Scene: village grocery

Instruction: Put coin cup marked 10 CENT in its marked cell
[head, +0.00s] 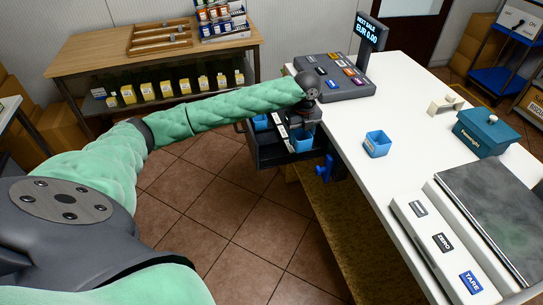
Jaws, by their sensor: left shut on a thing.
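My left gripper (302,126) reaches over the open cash drawer (268,153) from the left, fingers down and largely hidden by its wrist. It is shut on a blue coin cup (301,142) at the drawer's right part. I cannot tell whether this cup rests on the drawer floor. Another blue cup (260,122) sits in the drawer's left part, with pale label strips beside it. A third blue cup (377,144) stands upright on the white counter. I cannot read the cup markings or cell labels. My right gripper is not in view.
The cash register (338,82) stands on the counter behind the drawer. A teal box (486,133), a small beige stand (446,103) and a scale (494,205) with keys are on the counter. A blue clamp (324,168) hangs at its edge.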

